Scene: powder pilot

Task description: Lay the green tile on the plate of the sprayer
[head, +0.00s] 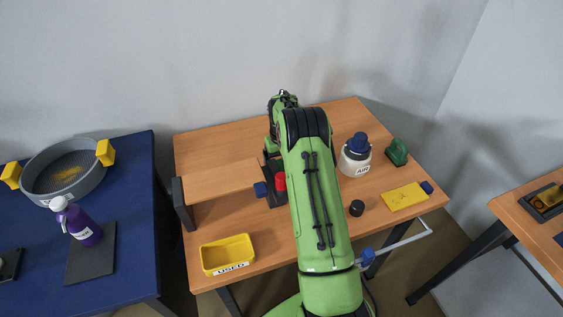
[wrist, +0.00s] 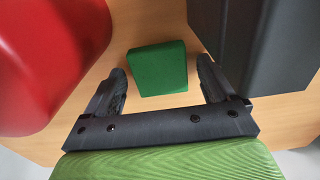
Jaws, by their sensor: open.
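The green tile (wrist: 158,68) shows in the wrist view as a flat, squarish block on the wooden surface. My gripper (wrist: 162,82) is open, with one finger to each side of the tile; I cannot tell whether either touches it. In the head view my arm hides the tile and the gripper. The purple sprayer (head: 80,222) with a white top stands on the blue table at left. A dark grey plate (head: 88,263) lies at its foot, with its front part bare.
A red object (wrist: 40,60) and a dark block (wrist: 255,45) flank my gripper closely. On the wooden table (head: 205,150) are a yellow USED tray (head: 228,254), an AIR bottle (head: 356,158), a green object (head: 397,152) and a yellow block (head: 404,197). A grey sieve (head: 65,172) stands behind the sprayer.

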